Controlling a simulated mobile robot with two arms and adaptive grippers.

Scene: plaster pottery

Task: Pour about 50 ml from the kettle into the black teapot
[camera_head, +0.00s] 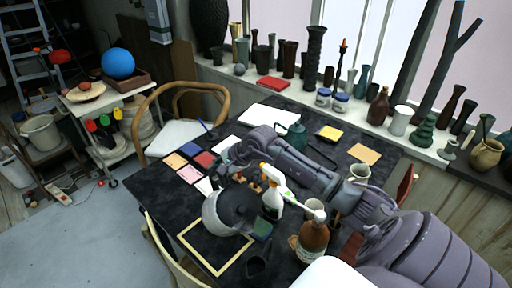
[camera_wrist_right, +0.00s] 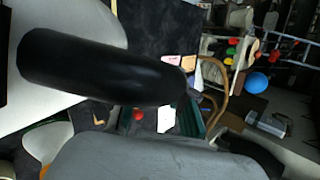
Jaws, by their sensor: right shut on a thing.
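The kettle (camera_head: 218,214) has a pale round body and a black top. It is over the dark table near its front left part. My right gripper (camera_head: 242,176) is shut at the kettle's upper side, its arm reaching in from the right. In the right wrist view a thick black handle (camera_wrist_right: 100,66) crosses close to the camera beside the pale kettle body (camera_wrist_right: 60,105); the fingertips are hard to make out. A small dark pot (camera_head: 257,268), perhaps the black teapot, stands at the front edge, partly cut by shadow. My left gripper is not seen.
A spray bottle (camera_head: 272,203) and a brown bottle (camera_head: 313,240) stand right of the kettle. Coloured cards (camera_head: 190,150) lie at the left. A yellow frame (camera_head: 205,255) lies in front. A chair (camera_head: 175,135) is behind.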

